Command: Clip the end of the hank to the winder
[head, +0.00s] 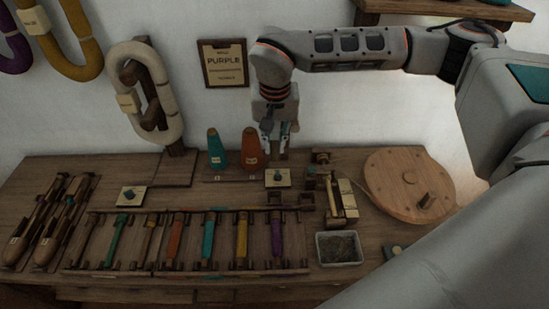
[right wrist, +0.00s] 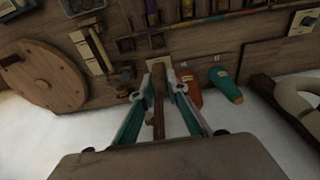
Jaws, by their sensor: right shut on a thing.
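My right gripper (head: 277,137) hangs fingers-down above the back of the bench, near the wall. In the right wrist view its two teal-edged fingers (right wrist: 160,78) are shut on a slim brown wooden piece (right wrist: 158,100); I cannot tell what it is. The cream hank (head: 145,90) hangs on a wooden holder at the left, and part of it is at the right of the wrist view (right wrist: 298,100). A round wooden wheel (head: 392,178) with a handle, seemingly the winder's, lies right of a small brass-blocked mechanism (head: 347,198). My left gripper is out of view.
An orange cone (head: 250,150) and a teal cone (head: 216,150) stand just left of my gripper. A rack of coloured bobbins (head: 174,237) fills the bench front. A grey tray (head: 339,248) stands by the wheel. A PURPLE sign (head: 223,63) hangs behind.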

